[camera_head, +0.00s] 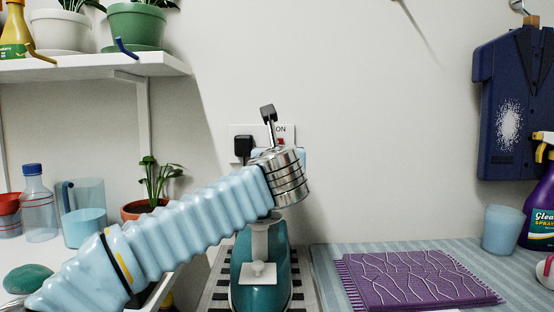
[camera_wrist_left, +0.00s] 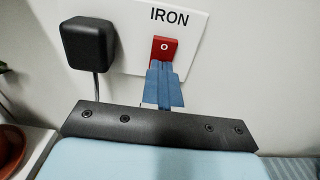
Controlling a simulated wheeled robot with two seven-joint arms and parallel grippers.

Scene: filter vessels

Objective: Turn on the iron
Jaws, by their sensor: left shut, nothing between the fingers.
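The teal iron (camera_head: 243,285) with its grey handle stands on a black-and-white striped rest, partly behind my left arm. On the wall is a white socket plate (camera_wrist_left: 135,62) marked "IRON", also in the head view (camera_head: 236,130). Its red rocker switch (camera_wrist_left: 164,50) shows an "O" mark; a sliver of red (camera_head: 281,141) shows in the head view. My left gripper (camera_wrist_left: 162,66) is shut and empty, its blue fingertips overlapping the switch's lower edge; I cannot tell whether they touch it. My right gripper is out of view.
A black plug (camera_wrist_left: 90,43) sits in the plate left of the switch. A potted plant (camera_head: 153,185) and a shelf (camera_head: 100,66) are at left. A purple folded cloth (camera_head: 415,280) lies on the striped board, with a blue cup (camera_head: 502,230) and spray bottle at right.

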